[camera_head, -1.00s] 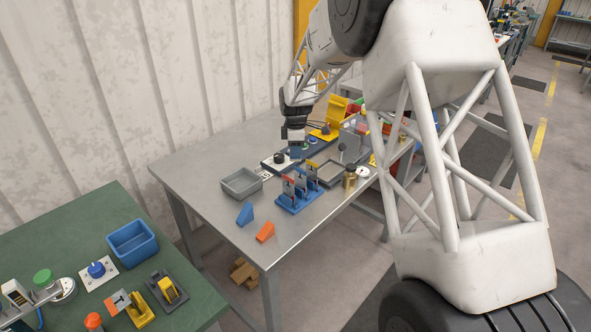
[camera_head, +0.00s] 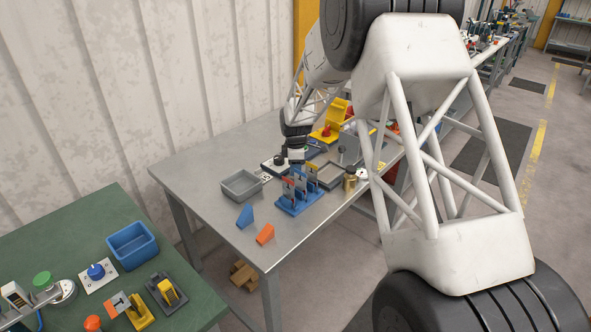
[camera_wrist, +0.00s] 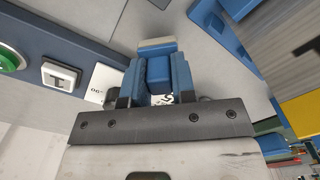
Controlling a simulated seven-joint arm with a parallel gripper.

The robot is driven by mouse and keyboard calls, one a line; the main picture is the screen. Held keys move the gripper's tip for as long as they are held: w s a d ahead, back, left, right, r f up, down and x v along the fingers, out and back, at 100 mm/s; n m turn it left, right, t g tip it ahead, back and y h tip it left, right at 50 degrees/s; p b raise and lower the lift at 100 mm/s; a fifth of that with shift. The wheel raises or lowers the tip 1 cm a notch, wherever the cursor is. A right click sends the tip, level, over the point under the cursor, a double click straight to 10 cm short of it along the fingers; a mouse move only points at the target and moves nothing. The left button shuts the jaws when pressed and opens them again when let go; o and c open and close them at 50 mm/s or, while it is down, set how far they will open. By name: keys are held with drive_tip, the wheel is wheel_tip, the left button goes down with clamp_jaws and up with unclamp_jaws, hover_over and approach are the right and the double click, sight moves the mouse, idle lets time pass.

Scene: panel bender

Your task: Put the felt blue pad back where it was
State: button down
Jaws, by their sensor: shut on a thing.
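In the wrist view, a small blue block with a pale edge (camera_wrist: 157,70), which looks like the felt blue pad, sits between the fingers of my gripper (camera_wrist: 156,82). The fingers are shut on it. In the head view, my gripper (camera_head: 297,160) is low over the grey table, just behind the blue rack with upright plates (camera_head: 300,204). The pad cannot be made out there. Whether it touches anything beneath cannot be told.
The grey bin (camera_head: 242,185), blue wedge (camera_head: 245,215) and orange wedge (camera_head: 265,233) stand at the left. A shallow grey tray (camera_head: 331,175) and brass cylinder (camera_head: 350,181) are at the right. A green button (camera_wrist: 10,58) and rocker switch (camera_wrist: 60,76) lie left in the wrist view.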

drive_tip(key=shift+f, duration=0.5)
drive_tip(key=shift+f, duration=0.2)
drive_tip(key=c, duration=0.9)
unclamp_jaws()
drive_tip(key=shift+c, duration=0.2)
drive_tip(key=shift+r, duration=0.2)
wheel_tip(320, 180, up, 12)
drive_tip(key=shift+f, duration=0.15)
drive_tip(key=shift+r, duration=0.2)
